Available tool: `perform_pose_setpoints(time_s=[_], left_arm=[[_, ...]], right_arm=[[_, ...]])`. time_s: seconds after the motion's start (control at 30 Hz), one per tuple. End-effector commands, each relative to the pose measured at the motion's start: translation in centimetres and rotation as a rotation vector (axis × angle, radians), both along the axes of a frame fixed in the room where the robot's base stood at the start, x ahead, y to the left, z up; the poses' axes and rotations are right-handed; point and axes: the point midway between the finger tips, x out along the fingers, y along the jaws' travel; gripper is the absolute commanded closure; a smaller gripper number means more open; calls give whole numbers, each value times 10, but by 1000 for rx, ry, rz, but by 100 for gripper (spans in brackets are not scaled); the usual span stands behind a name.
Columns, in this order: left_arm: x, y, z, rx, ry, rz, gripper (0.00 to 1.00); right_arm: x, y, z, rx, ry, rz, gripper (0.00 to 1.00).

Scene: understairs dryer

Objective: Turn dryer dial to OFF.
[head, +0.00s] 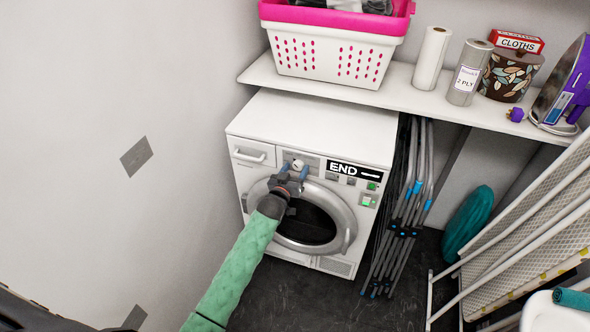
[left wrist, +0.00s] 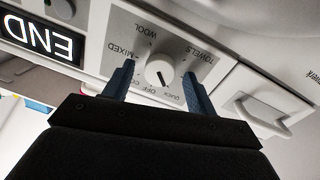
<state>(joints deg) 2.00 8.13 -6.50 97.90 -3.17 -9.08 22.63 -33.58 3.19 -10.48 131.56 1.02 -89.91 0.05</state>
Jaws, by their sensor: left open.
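The dryer (head: 310,130) is white with a round door and stands under the shelf. Its white dial (head: 297,164) is on the front panel, left of a black display (head: 354,170) that reads END. In the left wrist view the dial (left wrist: 159,73) appears upside down, with MIXED, WOOL, TOWELS, QUICK and OFF printed around it. A dark mark on the dial points down and slightly right in that view, between OFF and QUICK. My left gripper (head: 293,172) is open, its blue fingers (left wrist: 158,85) on either side of the dial with gaps. My right gripper is not in view.
A shelf (head: 400,92) above the dryer holds a pink and white basket (head: 335,45), paper rolls (head: 431,58) and an iron (head: 560,90). Folded racks (head: 403,210) stand right of the dryer. A wall (head: 110,90) is close on the left. Dark floor (head: 330,295) is clear in front.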

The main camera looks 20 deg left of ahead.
Motion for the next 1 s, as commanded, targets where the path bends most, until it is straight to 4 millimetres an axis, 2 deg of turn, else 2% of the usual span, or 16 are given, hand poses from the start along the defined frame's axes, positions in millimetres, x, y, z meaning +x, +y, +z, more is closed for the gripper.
perform_pose_setpoints(time_s=[0.27, 0.4, 0.5, 0.83, 1.0], left_arm=[[1, 0, 0, 0, 0, 0, 43], [1, 0, 0, 0, 0, 0, 71], [1, 0, 0, 0, 0, 0, 88], [1, 0, 1, 46, -2, -1, 88], [1, 0, 1, 139, -5, 0, 88]], right_arm=[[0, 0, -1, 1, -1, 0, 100], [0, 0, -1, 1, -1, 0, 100], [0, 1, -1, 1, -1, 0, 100], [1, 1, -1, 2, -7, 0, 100], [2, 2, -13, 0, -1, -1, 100]])
